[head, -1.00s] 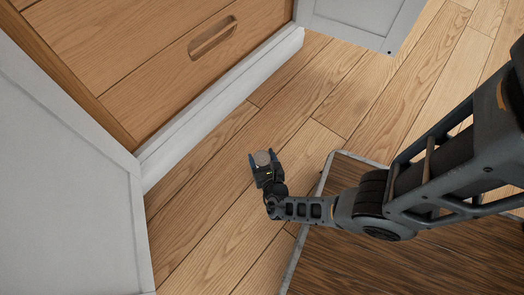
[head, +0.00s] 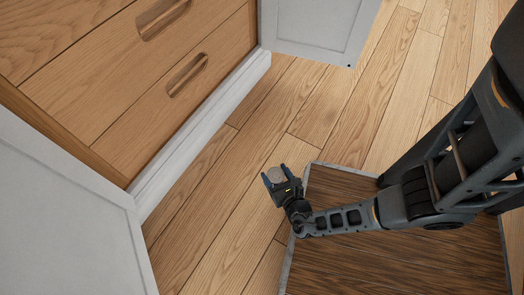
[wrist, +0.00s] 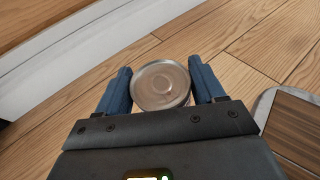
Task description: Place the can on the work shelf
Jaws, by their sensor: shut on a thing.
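The can (wrist: 161,84) is round and metallic, seen from its flat end in the wrist view. My gripper (wrist: 163,88) has its two blue fingers on either side of it and is shut on it. In the head view the can (head: 276,174) is a small pale disc held by my gripper (head: 277,180), seen against the wooden floor. I cannot tell which shelf is the work shelf. The can's sides are mostly hidden by the fingers.
An open cabinet with wooden drawer fronts (head: 130,100) and a white base edge (head: 185,140) stands at the left. White doors swing open at the near left (head: 65,215) and top (head: 315,28). A dark wooden surface with a grey rim (head: 400,255) lies lower right. Floor between is clear.

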